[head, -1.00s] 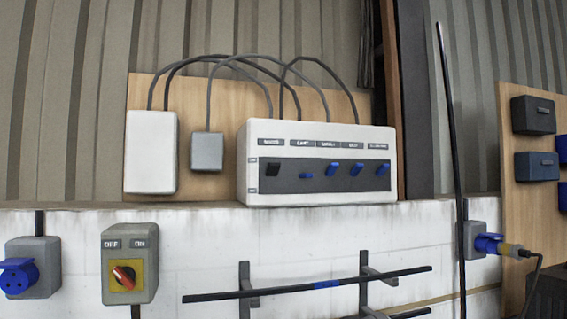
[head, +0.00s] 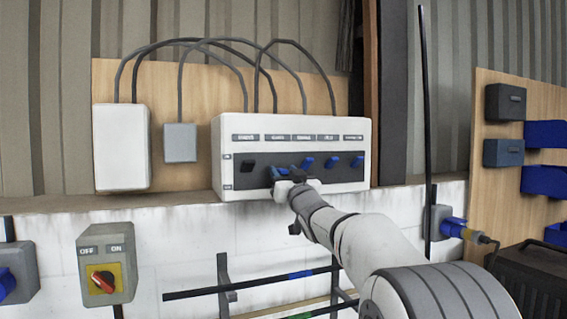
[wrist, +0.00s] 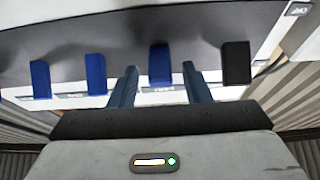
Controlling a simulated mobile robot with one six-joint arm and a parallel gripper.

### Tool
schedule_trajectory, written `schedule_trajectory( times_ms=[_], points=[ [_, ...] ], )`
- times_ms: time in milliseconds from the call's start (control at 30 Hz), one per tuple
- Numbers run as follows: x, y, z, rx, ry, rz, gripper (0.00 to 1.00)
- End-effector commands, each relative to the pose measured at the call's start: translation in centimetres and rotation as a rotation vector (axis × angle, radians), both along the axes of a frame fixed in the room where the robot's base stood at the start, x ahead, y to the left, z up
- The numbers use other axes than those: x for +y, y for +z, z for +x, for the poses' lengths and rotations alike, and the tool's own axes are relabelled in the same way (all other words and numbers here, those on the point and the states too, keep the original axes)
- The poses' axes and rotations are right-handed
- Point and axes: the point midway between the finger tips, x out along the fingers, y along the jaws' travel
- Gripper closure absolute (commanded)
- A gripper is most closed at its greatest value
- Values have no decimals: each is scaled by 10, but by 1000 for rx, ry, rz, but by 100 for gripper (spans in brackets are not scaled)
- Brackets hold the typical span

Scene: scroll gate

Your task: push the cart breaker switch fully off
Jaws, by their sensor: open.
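The white breaker panel (head: 215,160) stands on the ledge with a dark strip of switches. The cart switch, the blue one beside the black switch, is mostly hidden behind my gripper (head: 286,174) in the head view. In the wrist view the blue cart switch (wrist: 160,63) shows between the two fingers of my gripper (wrist: 160,72). The fingers are open, one on each side of it; I cannot tell whether they touch it. Its exact position is unclear from here. The panel's end marks are too small to read surely in the head view.
The black switch (wrist: 236,63) is close to one finger, and another blue switch (wrist: 96,73) is beyond the other. A rotary OFF/ON box (head: 106,275) is below left. A dark pole (head: 424,120) stands right of the panel. Cables arch above the panel.

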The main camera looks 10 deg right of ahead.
Motion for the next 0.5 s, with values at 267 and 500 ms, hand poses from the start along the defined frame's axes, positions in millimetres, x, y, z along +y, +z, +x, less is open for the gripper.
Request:
schedule_trajectory(
  times_ms=[267, 500],
  points=[
    [4, 7, 16, 0, 0, 1, 56],
    [4, 6, 15, 0, 0, 1, 60]
  ],
)
